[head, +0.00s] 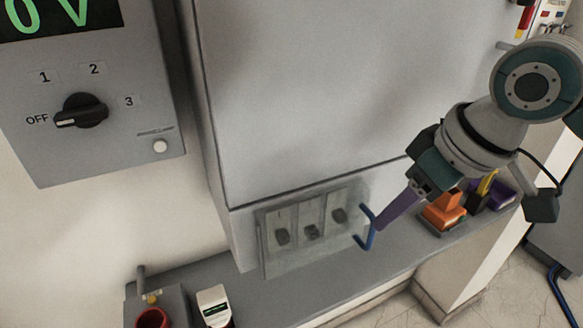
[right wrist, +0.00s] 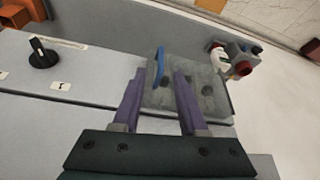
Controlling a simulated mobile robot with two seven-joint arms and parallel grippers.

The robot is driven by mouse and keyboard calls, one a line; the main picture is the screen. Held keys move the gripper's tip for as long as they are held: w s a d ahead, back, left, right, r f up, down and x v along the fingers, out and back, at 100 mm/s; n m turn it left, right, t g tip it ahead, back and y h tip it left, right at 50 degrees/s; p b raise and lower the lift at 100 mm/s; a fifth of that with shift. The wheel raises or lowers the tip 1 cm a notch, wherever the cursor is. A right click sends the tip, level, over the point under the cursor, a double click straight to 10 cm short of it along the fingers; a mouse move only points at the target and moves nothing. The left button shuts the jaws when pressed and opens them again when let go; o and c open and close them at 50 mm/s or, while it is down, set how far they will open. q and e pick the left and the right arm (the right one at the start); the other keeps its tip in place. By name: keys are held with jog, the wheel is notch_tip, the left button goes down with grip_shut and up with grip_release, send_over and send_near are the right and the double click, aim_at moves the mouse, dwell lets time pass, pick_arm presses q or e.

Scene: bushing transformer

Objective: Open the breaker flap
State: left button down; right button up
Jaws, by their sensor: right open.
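The breaker flap (head: 268,250) is a clear, greyish cover over several dark breaker switches, low on the grey cabinet. It looks shut. A blue handle (head: 368,228) stands out at its right edge. The flap (right wrist: 215,108) and the blue handle (right wrist: 159,66) also show in the right wrist view. My right gripper (head: 380,226) has purple fingers and is at the handle. In the right wrist view its open fingers (right wrist: 160,74) lie to either side of the handle in the picture; I cannot tell whether they touch it. My left gripper is not in view.
A control panel with a black rotary knob (head: 81,111) is at upper left. The grey ledge (head: 268,299) below holds a white-and-dark device (head: 214,305), a box with a red ring (head: 152,318), and orange (head: 444,212) and purple items at right. The floor is beyond.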

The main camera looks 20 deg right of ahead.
aim_at(368, 244)
jog(key=x, duration=0.7)
jog(key=shift+w+a+f+b, duration=0.15)
jog(key=shift+f+b, duration=0.15)
jog(key=shift+f, duration=0.05)
jog(key=shift+c, duration=0.4)
grip_shut()
dwell(0.6)
